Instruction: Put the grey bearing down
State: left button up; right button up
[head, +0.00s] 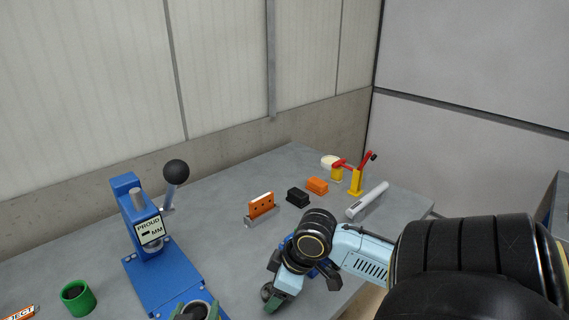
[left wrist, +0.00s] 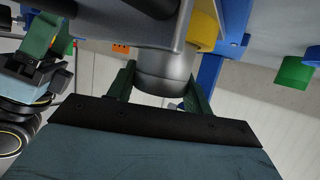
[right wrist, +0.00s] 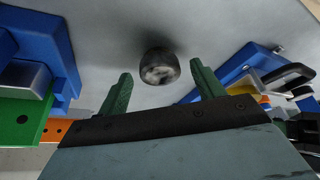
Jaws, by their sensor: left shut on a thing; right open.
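The grey bearing (left wrist: 163,72) shows as a grey cylinder between the green fingers of my left gripper (left wrist: 160,95) in the left wrist view. In the head view my left gripper (head: 196,313) is at the bottom edge, shut on the bearing (head: 195,306), beside the blue press base. Whether the bearing touches a surface below cannot be told. My right gripper (head: 300,284) is open over the table, right of the left one. In the right wrist view, a dark round piece (right wrist: 159,66) lies beyond the open right fingertips (right wrist: 160,82), apart from them.
The blue press (head: 140,235) with a black-knobbed lever stands left on the grey table (head: 225,215). A green cup (head: 77,298) is at far left. An orange plate (head: 262,206), black and orange blocks, a red-yellow clamp (head: 355,178) and a light bar (head: 368,201) stand farther back.

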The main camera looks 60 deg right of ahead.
jog(key=v, duration=1.1)
jog(key=shift+s+r, duration=0.2)
jog(key=shift+r, duration=0.1)
pick_arm(q)
jog(key=o, duration=1.4)
jog(key=shift+s, duration=0.1)
jog(key=v, duration=1.2)
jog(key=shift+r, duration=0.1)
pick_arm(e)
jog(key=shift+s, duration=0.1)
